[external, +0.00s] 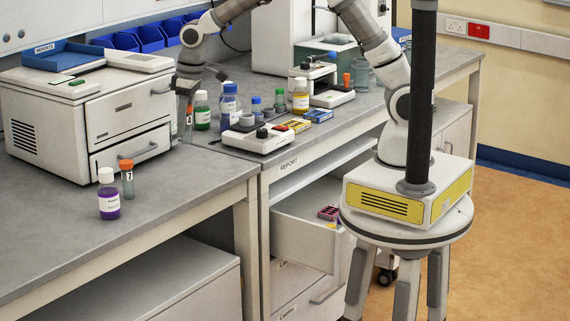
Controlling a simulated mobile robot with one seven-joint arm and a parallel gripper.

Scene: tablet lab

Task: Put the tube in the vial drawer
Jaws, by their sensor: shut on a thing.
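My gripper (187,92) is at the left end of my outstretched arm, above the rear bench beside the white cabinet unit. It is shut on a tube (188,132) with an orange cap, which hangs upright below the fingers; I cannot tell whether it touches the bench. A second orange-capped tube (128,184) stands on the near bench next to a purple bottle (108,196). A drawer (303,232) under the right bench is pulled open, with a small magenta rack (329,213) inside. Its label is not readable, so I cannot tell if it is the vial drawer.
A green bottle (202,112) stands just right of the held tube. A blue-capped bottle (229,104), a yellow bottle (300,97) and a white instrument (258,138) crowd the right bench. The white cabinet unit (85,115) stands to the left. The near bench's front is mostly clear.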

